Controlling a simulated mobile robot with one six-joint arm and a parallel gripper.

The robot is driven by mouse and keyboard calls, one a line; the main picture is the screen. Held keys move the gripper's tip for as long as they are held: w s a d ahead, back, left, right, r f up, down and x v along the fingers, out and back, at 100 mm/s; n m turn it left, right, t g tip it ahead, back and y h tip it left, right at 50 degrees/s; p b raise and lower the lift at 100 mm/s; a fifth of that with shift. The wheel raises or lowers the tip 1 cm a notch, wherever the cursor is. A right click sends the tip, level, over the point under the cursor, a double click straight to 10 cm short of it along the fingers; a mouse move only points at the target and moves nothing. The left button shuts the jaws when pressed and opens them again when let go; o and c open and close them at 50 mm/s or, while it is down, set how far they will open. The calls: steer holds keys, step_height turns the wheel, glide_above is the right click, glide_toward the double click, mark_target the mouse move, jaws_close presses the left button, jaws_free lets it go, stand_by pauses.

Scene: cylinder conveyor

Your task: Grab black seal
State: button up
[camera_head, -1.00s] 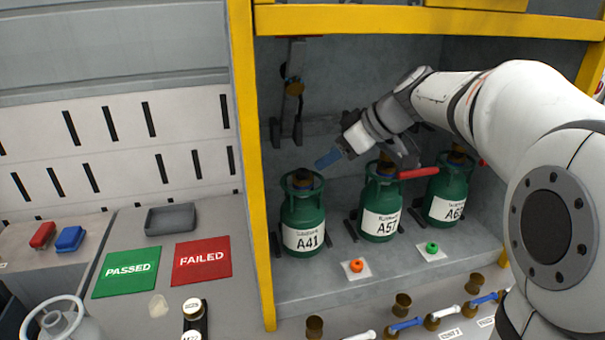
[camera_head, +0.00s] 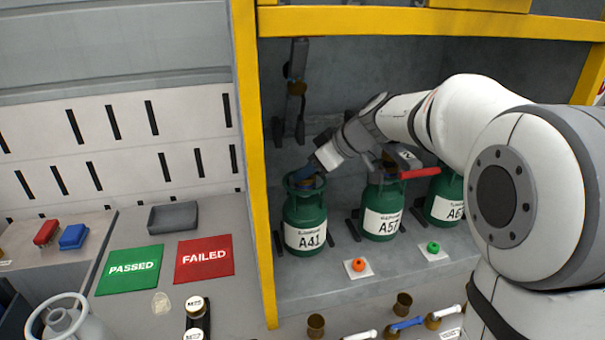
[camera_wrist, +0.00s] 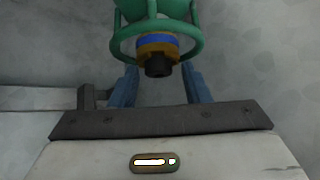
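A black seal (camera_wrist: 158,66) sits at the end of the brass and blue valve (camera_wrist: 157,47) of a green cylinder in the wrist view. That cylinder matches the one labelled A41 (camera_head: 305,215) in the head view. My gripper (camera_wrist: 160,74) is open, with one blue finger on each side of the seal and visible gaps between. In the head view my gripper (camera_head: 305,174) is at the top of A41, beside its collar, and hides part of the valve. I cannot tell from there where the seal is.
Green cylinders A57 (camera_head: 381,212) and another (camera_head: 446,200) stand to the right in the yellow-framed bay. The collar (camera_wrist: 203,42) surrounds the valve. Orange (camera_head: 358,265) and green (camera_head: 433,247) pieces lie on white cards in front. Grey tray (camera_head: 172,218) is on the left bench.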

steer(key=c, duration=0.8)
steer(key=shift+r, duration=0.1)
